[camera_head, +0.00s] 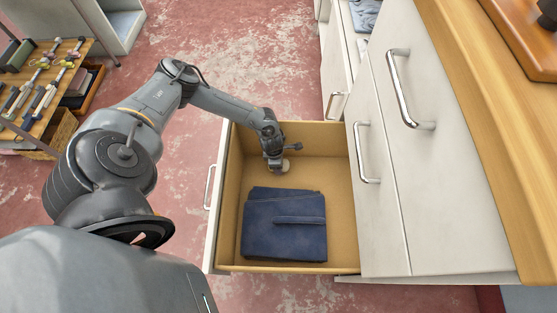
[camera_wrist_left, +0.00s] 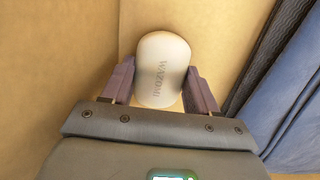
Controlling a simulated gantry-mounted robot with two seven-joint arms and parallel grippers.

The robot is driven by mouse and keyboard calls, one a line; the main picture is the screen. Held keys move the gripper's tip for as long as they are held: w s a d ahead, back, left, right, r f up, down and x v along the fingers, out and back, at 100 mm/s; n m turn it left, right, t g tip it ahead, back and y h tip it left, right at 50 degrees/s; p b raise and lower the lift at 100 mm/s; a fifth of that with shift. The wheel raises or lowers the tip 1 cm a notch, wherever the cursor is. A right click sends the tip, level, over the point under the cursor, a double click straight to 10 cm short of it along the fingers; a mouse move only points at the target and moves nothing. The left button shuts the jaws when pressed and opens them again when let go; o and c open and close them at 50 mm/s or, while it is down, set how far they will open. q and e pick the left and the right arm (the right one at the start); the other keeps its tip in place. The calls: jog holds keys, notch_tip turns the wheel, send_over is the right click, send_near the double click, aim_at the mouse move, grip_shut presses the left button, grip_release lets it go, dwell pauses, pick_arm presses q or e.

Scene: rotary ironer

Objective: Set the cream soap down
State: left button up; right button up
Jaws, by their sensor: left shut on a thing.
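The cream soap (camera_wrist_left: 162,66) is a rounded pale bar with lettering on it, seen in the left wrist view between the two fingers of my left gripper (camera_wrist_left: 160,88). The fingers are shut on its sides. In the head view my left gripper (camera_head: 279,165) is inside the open drawer, near its back. A small part of the soap (camera_head: 285,165) shows there beside the fingers. I cannot tell whether the soap touches the drawer floor. My right gripper is not in view.
The open wooden drawer (camera_head: 337,195) holds folded dark blue cloth (camera_head: 285,222) in its front half, just beside the gripper. White drawer fronts with metal handles (camera_head: 369,152) stand at the right. A tool shelf (camera_head: 48,88) is at the upper left.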

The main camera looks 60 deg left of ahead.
pick_arm(q)
jog(key=shift+f, duration=0.7)
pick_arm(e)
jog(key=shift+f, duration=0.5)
pick_arm(q)
jog(key=shift+f, duration=0.15)
jog(key=o, duration=1.1)
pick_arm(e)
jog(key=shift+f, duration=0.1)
pick_arm(q)
notch_tip(320, 180, up, 12)
jog(key=s+p, duration=0.1)
jog(key=p, duration=0.5)
jog(key=shift+s, duration=0.3)
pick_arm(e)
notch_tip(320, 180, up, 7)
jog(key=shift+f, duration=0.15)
